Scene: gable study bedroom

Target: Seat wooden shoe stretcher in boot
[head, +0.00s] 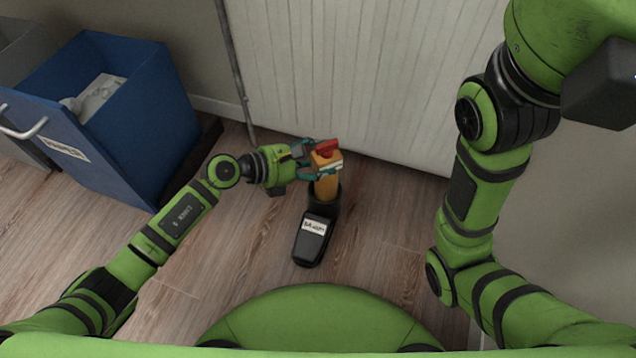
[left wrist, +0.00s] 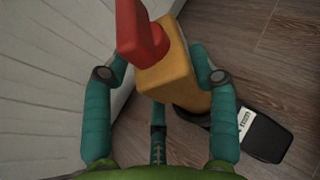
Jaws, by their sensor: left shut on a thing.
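The wooden shoe stretcher (head: 327,184) is an orange-yellow block with a red top piece. It stands roughly upright, its lower part at the shaft opening of the black boot (head: 312,243). How deep it sits inside is hidden. The boot stands on the floor, toe toward me, with a white label on it. My left gripper (head: 312,160) is shut on the upper part of the stretcher, coming from the left. In the left wrist view, its teal fingers flank the stretcher (left wrist: 172,78), and the boot (left wrist: 268,140) shows behind it. My right gripper is out of view; only its arm shows.
A blue open bin (head: 130,125) with pale crumpled contents stands at the left. A white panelled wall (head: 370,70) rises close behind the boot. The wooden floor (head: 385,250) around the boot is clear.

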